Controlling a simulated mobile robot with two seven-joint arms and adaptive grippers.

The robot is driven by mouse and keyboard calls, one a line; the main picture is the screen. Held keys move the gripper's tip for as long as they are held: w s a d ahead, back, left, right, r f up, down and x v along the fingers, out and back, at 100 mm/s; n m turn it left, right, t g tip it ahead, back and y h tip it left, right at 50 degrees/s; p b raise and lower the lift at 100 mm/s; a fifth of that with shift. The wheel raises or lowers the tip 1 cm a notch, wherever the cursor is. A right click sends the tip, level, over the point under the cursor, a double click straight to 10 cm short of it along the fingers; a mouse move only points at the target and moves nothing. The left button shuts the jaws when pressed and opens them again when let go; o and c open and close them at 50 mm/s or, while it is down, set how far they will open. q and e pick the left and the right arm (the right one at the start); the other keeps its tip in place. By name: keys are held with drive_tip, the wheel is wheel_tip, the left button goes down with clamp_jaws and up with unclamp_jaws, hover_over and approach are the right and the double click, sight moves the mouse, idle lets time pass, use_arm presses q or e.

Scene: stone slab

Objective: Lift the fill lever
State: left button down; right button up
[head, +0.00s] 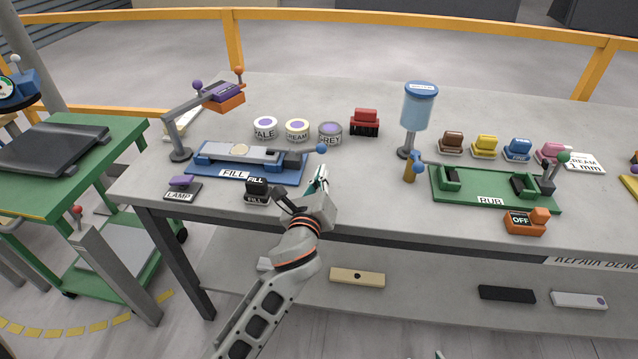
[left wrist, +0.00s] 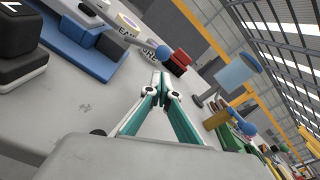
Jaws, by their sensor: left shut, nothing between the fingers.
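The blue FILL fixture (head: 204,174) sits near the bench's left front, with a grey bar and a pale round piece on top. The fill lever, with its blue ball knob (head: 321,149), sticks out from the fixture's right end. The knob also shows in the left wrist view (left wrist: 163,53), just beyond the fingertips. My left gripper (head: 323,172) is shut and empty, just below the knob in the head view and apart from it. A small teal tip at the bottom edge may be my right gripper (head: 438,354); its jaws cannot be made out.
A black FILL switch block (head: 257,191) stands at the front edge, left of my gripper. Labelled tins, including the GREY tin (head: 330,133), and a red brush-like block (head: 365,122) stand behind. A blue canister (head: 418,105) and green RUB fixture (head: 490,190) are to the right.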

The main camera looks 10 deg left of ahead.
sight(310, 150)
use_arm(q)
drive_tip(key=w, duration=0.3)
drive_tip(key=shift+w+d+f, duration=0.1)
drive_tip(key=shift+w+f, duration=0.05)
drive_tip(key=shift+w, duration=0.5)
use_arm(e)
drive_tip(key=shift+s+f, duration=0.15)
drive_tip(key=shift+f, duration=0.4)
drive_tip(key=shift+d, duration=0.1)
